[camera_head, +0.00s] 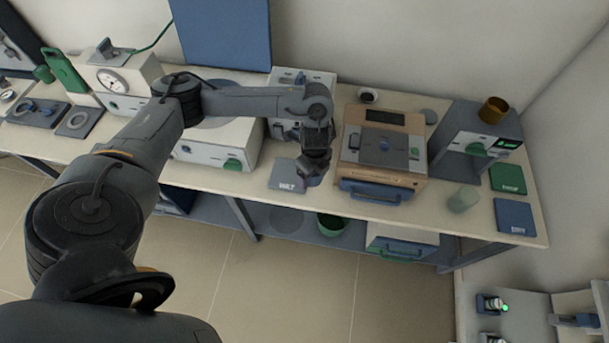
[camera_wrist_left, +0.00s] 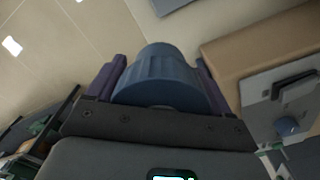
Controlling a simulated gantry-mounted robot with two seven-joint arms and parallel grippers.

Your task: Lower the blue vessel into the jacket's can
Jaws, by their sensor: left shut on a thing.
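My left gripper (camera_head: 314,172) is shut on a ribbed blue cylinder, the blue vessel (camera_wrist_left: 160,78), which sits between the two fingers in the left wrist view. In the head view the gripper hangs down over the bench at the right edge of a grey WAIT mat (camera_head: 288,178), and hides most of the vessel. To its right stands a tan box (camera_head: 351,150) with a grey top plate and a blue knob (camera_head: 385,147); the plate also shows in the left wrist view (camera_wrist_left: 262,115). I cannot make out an open can for certain. My right gripper is not in view.
A blue handle (camera_head: 375,192) juts from the tan box's front.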

